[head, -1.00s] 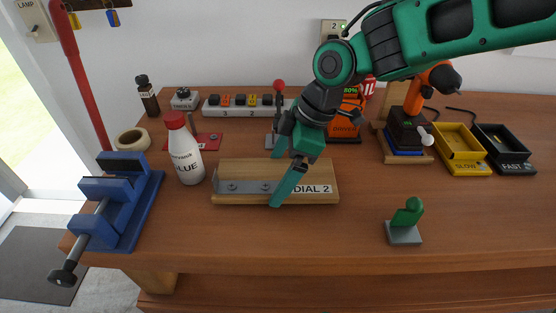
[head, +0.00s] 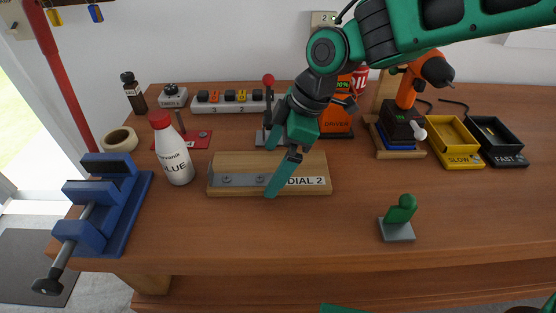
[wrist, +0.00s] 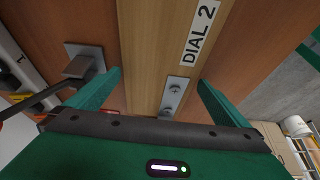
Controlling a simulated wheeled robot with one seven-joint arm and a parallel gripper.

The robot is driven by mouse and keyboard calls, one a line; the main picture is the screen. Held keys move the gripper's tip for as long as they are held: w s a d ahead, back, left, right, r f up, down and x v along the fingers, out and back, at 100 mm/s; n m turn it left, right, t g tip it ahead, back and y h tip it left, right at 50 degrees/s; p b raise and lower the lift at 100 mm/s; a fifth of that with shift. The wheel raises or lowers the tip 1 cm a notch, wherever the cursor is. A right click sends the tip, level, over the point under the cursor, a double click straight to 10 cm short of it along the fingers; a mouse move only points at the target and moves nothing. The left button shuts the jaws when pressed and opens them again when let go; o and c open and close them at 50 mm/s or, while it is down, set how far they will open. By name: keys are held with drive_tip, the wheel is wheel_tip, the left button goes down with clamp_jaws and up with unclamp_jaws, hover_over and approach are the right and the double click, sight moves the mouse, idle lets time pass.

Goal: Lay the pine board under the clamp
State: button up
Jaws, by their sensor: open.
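The pine board (head: 222,161) lies flat on the bench, with a grey metal strip and a "DIAL 2" label on it. It also shows in the wrist view (wrist: 148,60). My gripper (head: 272,166) is over the board, open and empty. In the wrist view my gripper (wrist: 157,92) has its two green fingers apart, one toward each side of the board; whether they touch it cannot be told. A lever clamp with a red knob (head: 268,80) stands just behind the board, partly hidden by my gripper. Its grey base shows left of the board in the wrist view (wrist: 84,60).
A glue bottle (head: 172,152) stands close to the board's left end, with a blue vise (head: 126,205) farther left. A green-handled piece (head: 398,228) stands front right. A drill (head: 405,105) and yellow and black trays are at right. The bench front is mostly clear.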

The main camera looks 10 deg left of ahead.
drive_tip(key=v, duration=1.1)
drive_tip(key=shift+d+r, duration=0.1)
drive_tip(key=shift+d, duration=0.05)
